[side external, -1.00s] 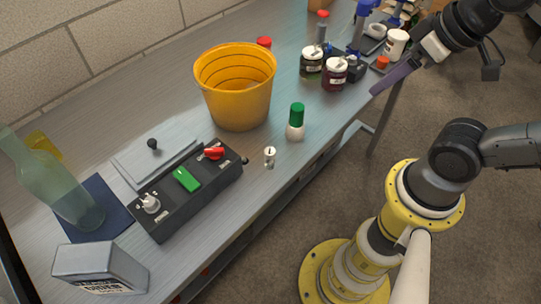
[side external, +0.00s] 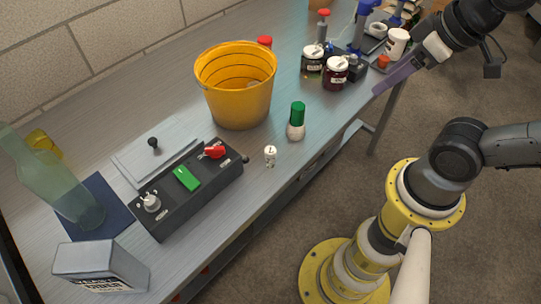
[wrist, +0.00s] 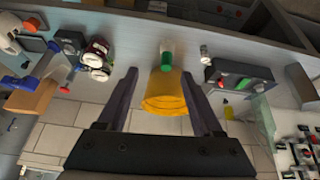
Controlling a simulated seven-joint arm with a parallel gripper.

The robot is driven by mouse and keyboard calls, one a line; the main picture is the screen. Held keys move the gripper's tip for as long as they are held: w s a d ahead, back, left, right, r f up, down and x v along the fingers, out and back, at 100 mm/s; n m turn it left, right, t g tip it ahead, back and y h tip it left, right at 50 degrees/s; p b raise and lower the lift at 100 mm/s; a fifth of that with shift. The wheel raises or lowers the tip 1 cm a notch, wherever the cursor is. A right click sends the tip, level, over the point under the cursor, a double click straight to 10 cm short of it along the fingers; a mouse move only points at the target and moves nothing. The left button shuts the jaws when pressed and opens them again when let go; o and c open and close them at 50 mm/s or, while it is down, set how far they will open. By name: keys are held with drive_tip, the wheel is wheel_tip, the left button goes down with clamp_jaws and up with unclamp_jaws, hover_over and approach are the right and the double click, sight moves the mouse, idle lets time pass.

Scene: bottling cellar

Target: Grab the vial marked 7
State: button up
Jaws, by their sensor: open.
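A small white vial (side external: 270,157) with a dark mark on it stands upright near the table's front edge, in front of the yellow bucket. The mark is too small to read surely as a 7. In the wrist view, a small pale thing that looks like this vial (wrist: 205,53) is at the upper right, beyond the right finger. A green-capped bottle (side external: 296,122) stands to its right and farther back. My gripper (wrist: 158,75) is open with nothing held. In the side view its purple finger (side external: 398,75) is off the table's front edge, well away from the vial.
A yellow bucket (side external: 236,100) stands behind the vial. A dark control box (side external: 187,190) with a green switch and red knob is to the left. Dark jars (side external: 335,73) stand at the back right. A green glass bottle (side external: 55,180) and grey tin (side external: 95,262) are at far left.

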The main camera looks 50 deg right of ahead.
drive_tip(key=w+r+n, duration=0.2)
drive_tip(key=n+g, duration=0.6)
drive_tip(key=n, duration=0.7)
hover_over(270, 150)
wheel_tip(270, 150, down, 11)
wheel_tip(270, 150, down, 14)
drive_tip(key=shift+r, duration=0.2)
clamp_jaws()
